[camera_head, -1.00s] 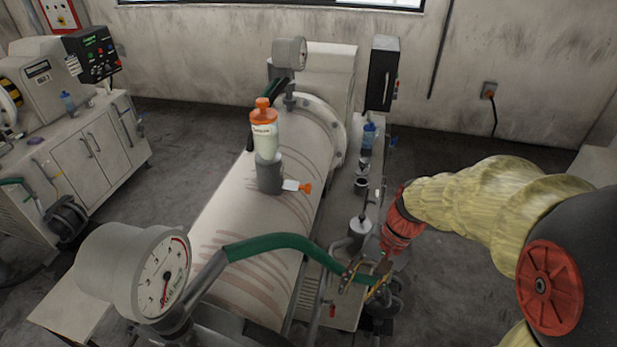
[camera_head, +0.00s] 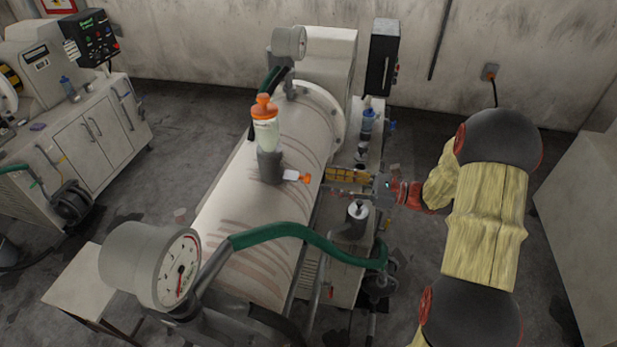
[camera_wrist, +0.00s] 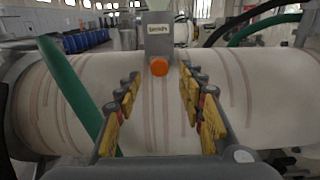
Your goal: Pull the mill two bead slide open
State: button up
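The bead slide is a pale plate (camera_head: 291,176) with an orange knob (camera_head: 304,178), sticking out of a grey housing (camera_head: 269,166) on top of the big white mill drum (camera_head: 230,215). A clear bottle (camera_head: 266,133) with an orange cap stands on the housing. My gripper (camera_head: 328,182) is right of the knob, its yellow-padded fingers pointing at it, with a gap between. In the wrist view the orange knob (camera_wrist: 159,67) appears ahead, centred between the spread fingers. The housing (camera_wrist: 160,40) carries a label too small to read. My gripper is open and empty.
A green hose (camera_head: 300,232) and a pressure gauge (camera_head: 180,268) are at the drum's near end. A steel-topped pot (camera_head: 357,213) stands just below my gripper. A blue bottle (camera_head: 368,122) stands behind it. Another machine on a cabinet (camera_head: 95,135) is at the left.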

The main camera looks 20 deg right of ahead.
aim_at(310, 178)
jog(key=x, duration=0.7)
jog(key=shift+w+a+p, duration=0.15)
jog(key=shift+a+p, duration=0.15)
jog(key=shift+p, duration=0.05)
jog(key=shift+c, duration=0.3)
grip_shut()
